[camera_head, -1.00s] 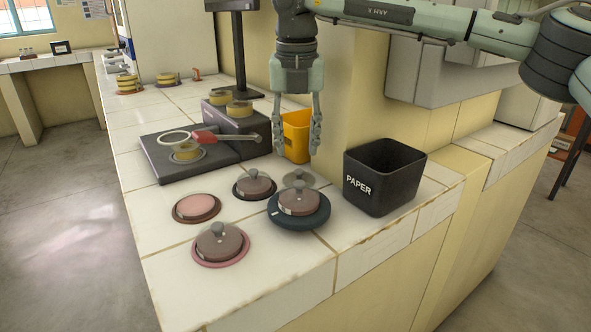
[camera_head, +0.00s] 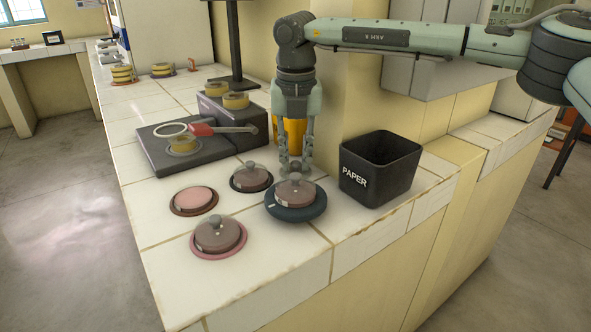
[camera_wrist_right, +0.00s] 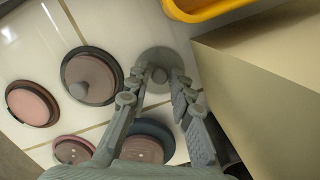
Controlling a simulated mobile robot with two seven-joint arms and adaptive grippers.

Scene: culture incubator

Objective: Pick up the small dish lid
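The small dish lid (camera_wrist_right: 155,55), a flat grey disc with a round knob, lies on the white tiled counter; it also shows partly in the head view (camera_head: 314,173), behind the blue-based dish. My right gripper (camera_head: 296,167) points straight down over it. In the right wrist view, the fingertips (camera_wrist_right: 166,77) are apart on either side of the knob, low over the lid. Whether they touch the knob cannot be told. The fingers hide part of the lid. My left gripper is not in view.
Close by are a dish on a dark blue base (camera_head: 295,212), a dark-rimmed lidded dish (camera_head: 251,178), an open pink dish (camera_head: 194,200) and a pink-rimmed lidded dish (camera_head: 219,237). A black PAPER bin (camera_head: 377,172) stands right; a yellow bin (camera_head: 290,131) is behind my gripper.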

